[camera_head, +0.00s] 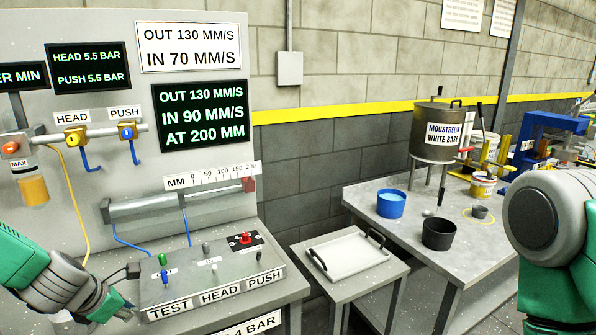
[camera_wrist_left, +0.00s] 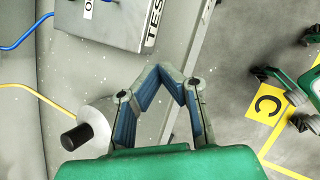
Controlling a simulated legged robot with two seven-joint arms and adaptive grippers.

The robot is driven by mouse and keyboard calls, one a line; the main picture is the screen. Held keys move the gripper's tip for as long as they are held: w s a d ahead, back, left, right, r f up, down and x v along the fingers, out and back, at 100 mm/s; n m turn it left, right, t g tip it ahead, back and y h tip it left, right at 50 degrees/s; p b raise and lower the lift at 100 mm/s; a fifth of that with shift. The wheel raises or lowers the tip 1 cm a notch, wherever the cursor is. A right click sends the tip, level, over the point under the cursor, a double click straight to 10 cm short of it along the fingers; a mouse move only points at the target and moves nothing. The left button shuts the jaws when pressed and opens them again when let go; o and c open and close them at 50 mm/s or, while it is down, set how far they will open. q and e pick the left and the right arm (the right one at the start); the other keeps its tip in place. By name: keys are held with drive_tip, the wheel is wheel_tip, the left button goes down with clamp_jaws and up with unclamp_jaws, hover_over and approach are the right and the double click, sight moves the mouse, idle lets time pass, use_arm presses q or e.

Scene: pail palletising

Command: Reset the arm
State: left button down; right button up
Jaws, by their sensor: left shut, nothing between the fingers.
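My left gripper (camera_head: 124,306) is low at the left in the head view, just left of the grey control box (camera_head: 210,280) labelled TEST, HEAD and PUSH. In the left wrist view, the blue-padded fingers of the gripper (camera_wrist_left: 171,70) come together at their tips with nothing between them. The control box also shows in the left wrist view (camera_wrist_left: 112,22), beyond the fingers and apart from them. My right arm shows at the right edge of the head view; its gripper is out of view.
A white tray (camera_head: 347,250) lies on a small stand. The right bench (camera_head: 398,300) holds a blue cup (camera_head: 391,204), a black cup (camera_head: 438,234) and a large pot (camera_head: 436,132). A yellow plate marked C (camera_wrist_left: 265,103) is on the floor.

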use_arm(q)
drive_tip(key=s+d+f+m+g+b, duration=0.2)
drive_tip(key=s+d+f+m+b, duration=0.1)
drive_tip(key=s+f+m, duration=0.45)
drive_tip(key=s+d+f+m+g+b, duration=0.1)
drive_tip(key=s+d+f+m+b, duration=0.1)
drive_tip(key=s+d+f+m, duration=0.5)
drive_tip(key=s+f+m+g+b, duration=0.1)
drive_tip(key=s+f+m+b, duration=0.1)
drive_tip(key=s+f+m, duration=0.4)
drive_tip(key=s+d+f+m+g+b, duration=0.1)
drive_tip(key=s+f+m+b, duration=0.2)
drive_tip(key=s+f+m, duration=0.3)
drive_tip(key=s+m, duration=0.3)
drive_tip(key=s, duration=0.2)
drive_tip(key=shift+d+g+y, duration=0.15)
drive_tip(key=shift+g+y, duration=0.15)
drive_tip(key=shift+g, duration=0.1)
drive_tip(key=shift+w+f, duration=0.1)
drive_tip(key=shift+f, duration=0.05)
